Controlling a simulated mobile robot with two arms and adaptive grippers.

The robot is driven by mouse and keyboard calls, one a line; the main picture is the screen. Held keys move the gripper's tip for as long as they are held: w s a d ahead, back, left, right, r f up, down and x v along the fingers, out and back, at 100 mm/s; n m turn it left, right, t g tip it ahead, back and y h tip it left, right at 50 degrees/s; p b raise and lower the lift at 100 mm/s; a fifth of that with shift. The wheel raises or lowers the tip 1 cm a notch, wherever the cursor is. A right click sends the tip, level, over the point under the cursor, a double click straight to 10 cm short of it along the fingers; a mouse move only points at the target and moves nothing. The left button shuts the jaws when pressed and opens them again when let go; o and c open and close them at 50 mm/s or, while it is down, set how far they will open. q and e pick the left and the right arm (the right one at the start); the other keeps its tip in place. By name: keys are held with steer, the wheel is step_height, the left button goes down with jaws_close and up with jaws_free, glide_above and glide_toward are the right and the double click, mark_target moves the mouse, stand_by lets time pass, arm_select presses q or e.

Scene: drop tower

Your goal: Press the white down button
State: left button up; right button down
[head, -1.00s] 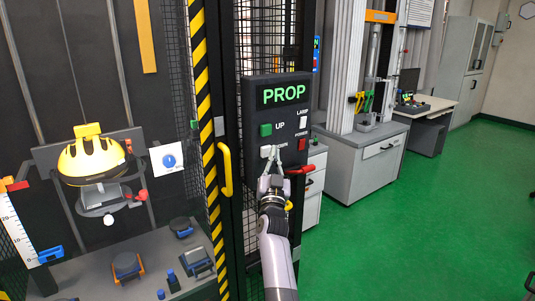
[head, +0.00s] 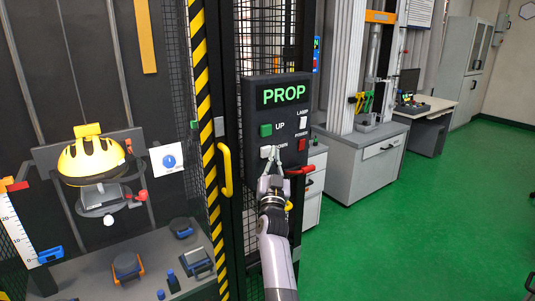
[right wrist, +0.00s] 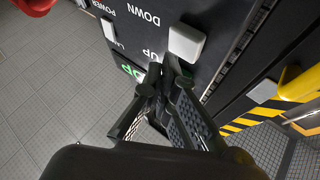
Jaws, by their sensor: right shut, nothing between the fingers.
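The dark control box (head: 249,118) carries a lit green PROP display (head: 284,94). The white down button (head: 266,152) is on its left side, below the green UP button (head: 265,130). My right gripper (head: 278,150) is shut and empty, its fingertips at the right side of the white button and over part of the DOWN label. In the right wrist view the white button (right wrist: 186,42) stands out from the panel, just beyond the fingertips (right wrist: 163,75). I cannot tell whether they touch it. My left gripper is not in view.
A white lamp switch (head: 303,122) and a red power button (head: 299,145) are right of the down button. Green floor (head: 400,240) lies open to the right.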

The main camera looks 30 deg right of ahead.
steer(key=shift+w, duration=0.15)
steer(key=shift+w, duration=0.25)
steer(key=shift+w+b, duration=0.5)
steer(key=shift+b, duration=0.05)
stand_by(0.5)
steer(key=shift+s+r, duration=0.1)
stand_by(0.4)
steer(key=shift+s+p, duration=0.8)
steer(key=shift+s, duration=0.05)
